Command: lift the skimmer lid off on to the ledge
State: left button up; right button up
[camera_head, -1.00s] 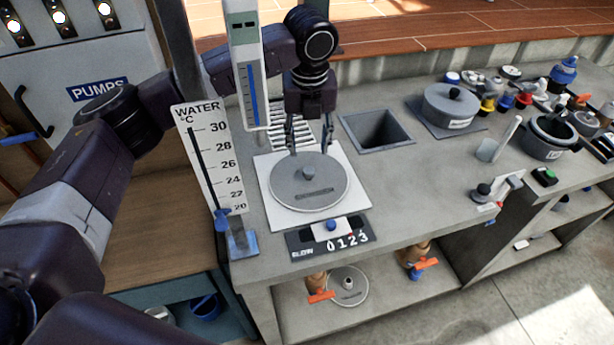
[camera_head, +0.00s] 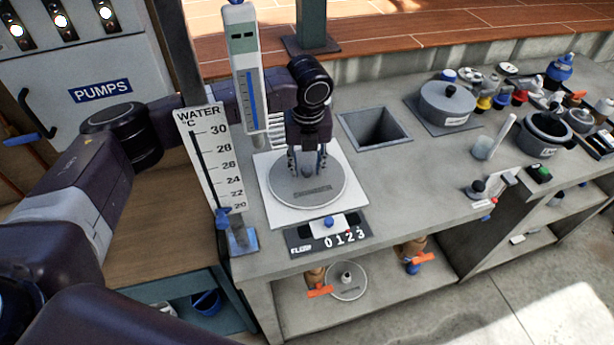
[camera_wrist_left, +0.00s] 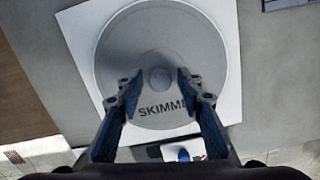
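The round grey skimmer lid (camera_head: 325,199) lies flat on a white square plate (camera_head: 275,213) on the grey counter. In the left wrist view the lid (camera_wrist_left: 120,55) shows its lettering, partly covered by a finger, and a small round knob (camera_wrist_left: 160,77) at its centre. My left gripper (camera_head: 307,170) points down over the lid. Its fingers (camera_wrist_left: 158,88) are open, one on each side of the knob, with gaps visible between them and it. The knob is hidden in the head view. My right gripper is not in view.
A white thermometer board (camera_head: 207,160) and a tall gauge (camera_head: 246,75) stand left of the lid. A dial panel (camera_head: 327,235) lies in front. A square opening (camera_head: 376,128) and a grey lidded pot (camera_head: 447,104) are to the right. Bare counter (camera_head: 420,180) lies right of the plate.

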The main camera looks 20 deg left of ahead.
aim_at(307, 168)
pick_arm(q)
jog(key=c, duration=0.8)
jog(key=shift+r, duration=0.1)
grip_shut()
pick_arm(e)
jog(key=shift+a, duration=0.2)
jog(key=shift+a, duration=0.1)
pick_arm(q)
jog(key=shift+r, duration=0.1)
notch_tip(307, 168, up, 20)
jog(key=b, duration=0.2)
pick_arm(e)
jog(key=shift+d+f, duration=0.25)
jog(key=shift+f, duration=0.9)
